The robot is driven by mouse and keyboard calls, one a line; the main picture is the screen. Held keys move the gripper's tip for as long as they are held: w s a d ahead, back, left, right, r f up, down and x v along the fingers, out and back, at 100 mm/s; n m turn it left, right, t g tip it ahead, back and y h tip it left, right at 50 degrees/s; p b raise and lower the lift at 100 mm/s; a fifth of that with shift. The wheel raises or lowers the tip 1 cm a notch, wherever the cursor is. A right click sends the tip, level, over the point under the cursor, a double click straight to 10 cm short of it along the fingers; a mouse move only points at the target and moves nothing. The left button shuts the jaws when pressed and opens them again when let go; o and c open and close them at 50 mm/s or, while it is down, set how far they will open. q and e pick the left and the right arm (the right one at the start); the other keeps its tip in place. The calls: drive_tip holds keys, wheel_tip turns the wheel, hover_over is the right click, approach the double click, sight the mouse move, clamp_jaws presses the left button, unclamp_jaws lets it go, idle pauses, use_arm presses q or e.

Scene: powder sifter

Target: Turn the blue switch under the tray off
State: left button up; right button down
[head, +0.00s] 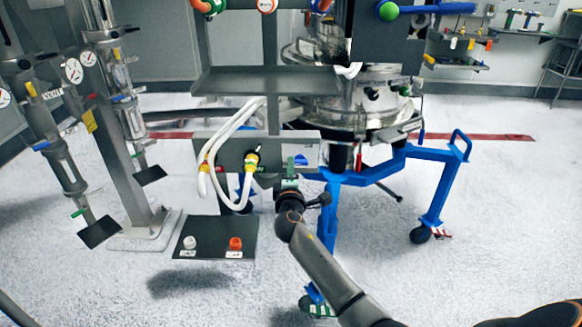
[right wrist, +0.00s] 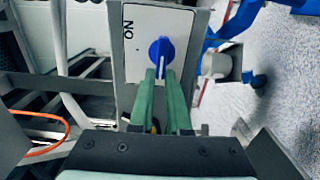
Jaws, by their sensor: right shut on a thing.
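The blue switch (right wrist: 160,52) sits on a pale panel (right wrist: 128,70) in the right wrist view, with the letters of an ON label beside it. My right gripper (right wrist: 160,78) has its green fingers on either side of the switch's handle and is shut on it. In the head view my right gripper (head: 291,163) reaches up to the grey box (head: 225,153) below the tray (head: 265,82); the switch is largely hidden there by the gripper. My left gripper does not show.
White hoses (head: 225,140) hang in front of the box, left of my gripper. A dark plate (head: 215,250) with a white and an orange knob is below. A blue wheeled frame (head: 400,160) carries the sifter (head: 350,108) on the right. Open floor lies at the front right.

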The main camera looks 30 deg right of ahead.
drive_tip(key=shift+r, duration=0.2)
drive_tip(key=c, duration=0.9)
unclamp_jaws()
drive_tip(key=shift+f, duration=0.2)
drive_tip(key=v, duration=1.2)
drive_tip(key=shift+s, duration=0.25)
